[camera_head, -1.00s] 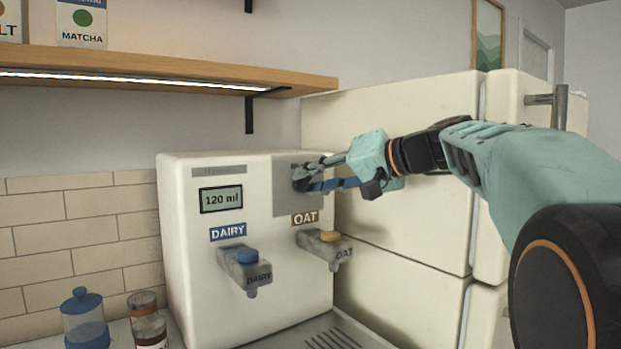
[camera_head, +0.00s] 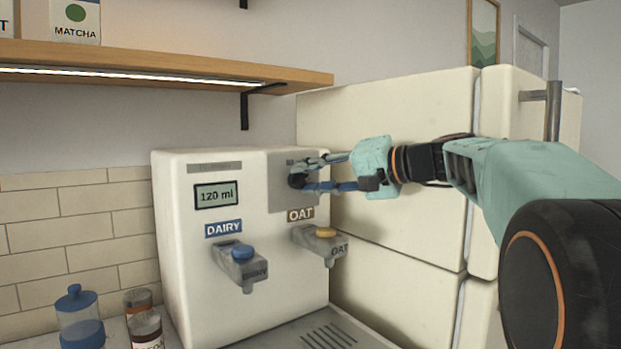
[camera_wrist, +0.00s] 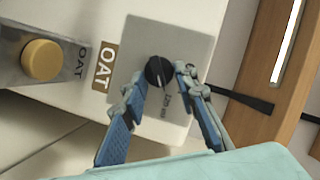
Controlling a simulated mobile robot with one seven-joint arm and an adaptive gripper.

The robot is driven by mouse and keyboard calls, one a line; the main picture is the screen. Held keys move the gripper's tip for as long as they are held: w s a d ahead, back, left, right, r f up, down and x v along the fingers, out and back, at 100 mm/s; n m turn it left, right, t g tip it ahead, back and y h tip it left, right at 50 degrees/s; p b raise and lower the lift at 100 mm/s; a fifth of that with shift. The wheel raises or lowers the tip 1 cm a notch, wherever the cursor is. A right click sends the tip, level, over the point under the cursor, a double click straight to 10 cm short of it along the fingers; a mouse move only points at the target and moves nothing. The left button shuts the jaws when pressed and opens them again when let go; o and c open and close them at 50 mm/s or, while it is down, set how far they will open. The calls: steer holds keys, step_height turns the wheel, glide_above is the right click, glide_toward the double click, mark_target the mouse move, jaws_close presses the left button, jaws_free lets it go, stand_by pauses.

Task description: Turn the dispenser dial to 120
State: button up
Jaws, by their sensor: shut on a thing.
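The white dispenser (camera_head: 175,260) has a small display (camera_head: 213,195) that reads 120 ml. A dark round dial sits on the grey panel (camera_head: 283,197) at its upper right. In the wrist view the black dial (camera_wrist: 158,72) has a pale pointer mark and lies between my fingertips. My gripper (camera_head: 298,173) reaches in from the right, its blue-padded fingers shut on the dial. In the wrist view the gripper (camera_wrist: 161,80) shows a finger on each side of the dial. In the head view the fingers largely hide the dial.
Below the panel are the OAT tap (camera_head: 325,240) with a yellow button and the DAIRY tap (camera_head: 243,262) with a blue one. A wooden shelf (camera_head: 150,70) overhangs at upper left. A cream fridge (camera_head: 400,115) stands behind my arm. Jars (camera_head: 80,325) stand at lower left.

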steer(key=o, duration=1.1)
steer(key=shift+o, duration=0.2)
steer(key=v, duration=1.2)
